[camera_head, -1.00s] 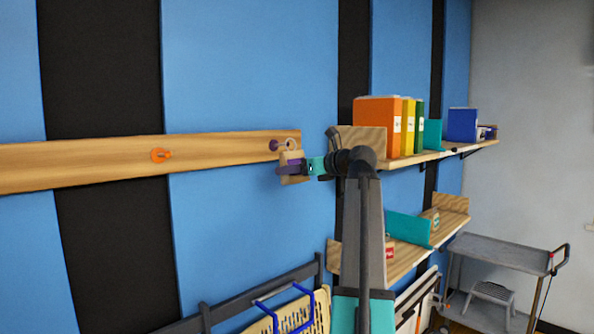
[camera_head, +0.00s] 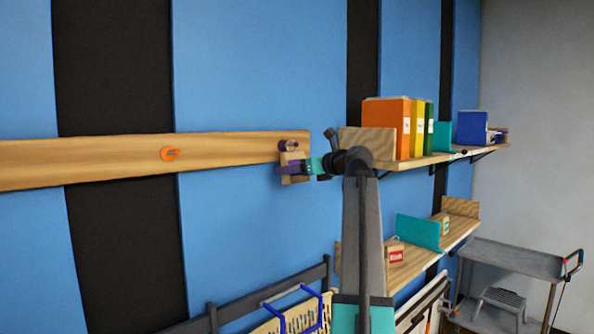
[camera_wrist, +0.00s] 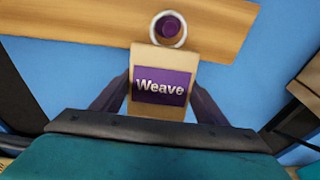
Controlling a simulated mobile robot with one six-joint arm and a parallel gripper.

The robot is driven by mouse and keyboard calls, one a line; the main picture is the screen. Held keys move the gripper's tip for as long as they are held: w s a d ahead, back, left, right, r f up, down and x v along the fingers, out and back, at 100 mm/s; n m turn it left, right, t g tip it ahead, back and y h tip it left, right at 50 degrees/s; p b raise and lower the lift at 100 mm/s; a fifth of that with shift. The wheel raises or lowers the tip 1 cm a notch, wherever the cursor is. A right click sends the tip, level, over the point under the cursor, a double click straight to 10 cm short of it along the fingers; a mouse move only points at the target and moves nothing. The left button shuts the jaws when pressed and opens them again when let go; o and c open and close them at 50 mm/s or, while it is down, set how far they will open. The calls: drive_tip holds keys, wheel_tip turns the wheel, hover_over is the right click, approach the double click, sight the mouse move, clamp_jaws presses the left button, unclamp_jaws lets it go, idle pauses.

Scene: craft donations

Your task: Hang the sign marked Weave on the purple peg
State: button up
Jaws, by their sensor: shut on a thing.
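The sign marked Weave (camera_wrist: 160,104) is a tan block with a purple label and a pale ring (camera_wrist: 152,32) at its top. My gripper (camera_wrist: 160,84) is shut on the sign, with one dark finger along each side. The purple peg (camera_wrist: 169,27) shows inside the ring in the wrist view. In the head view the peg (camera_head: 286,146) sits at the right end of the wooden board, with the sign (camera_head: 293,157) hanging upright just below it. The ring overlaps the peg there; how deep it sits on the peg is hard to tell.
The wooden board (camera_head: 90,160) runs along the blue and black wall and bears an orange peg (camera_head: 170,154) to the left. Right of my arm, an upper shelf (camera_head: 440,159) holds several books. A lower shelf (camera_head: 425,262) holds a red-labelled block (camera_head: 395,254). A grey cart (camera_head: 510,259) stands at right.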

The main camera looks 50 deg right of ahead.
drive_tip(key=shift+w+f+p, duration=0.25)
drive_tip(key=shift+w+p, duration=0.1)
drive_tip(key=shift+p, duration=0.05)
drive_tip(key=shift+f, duration=0.15)
idle(0.5)
drive_tip(key=o, duration=1.1)
drive_tip(key=shift+b+v, duration=0.4)
drive_tip(key=shift+v, duration=0.5)
drive_tip(key=b+v, duration=0.4)
drive_tip(key=v, duration=0.8)
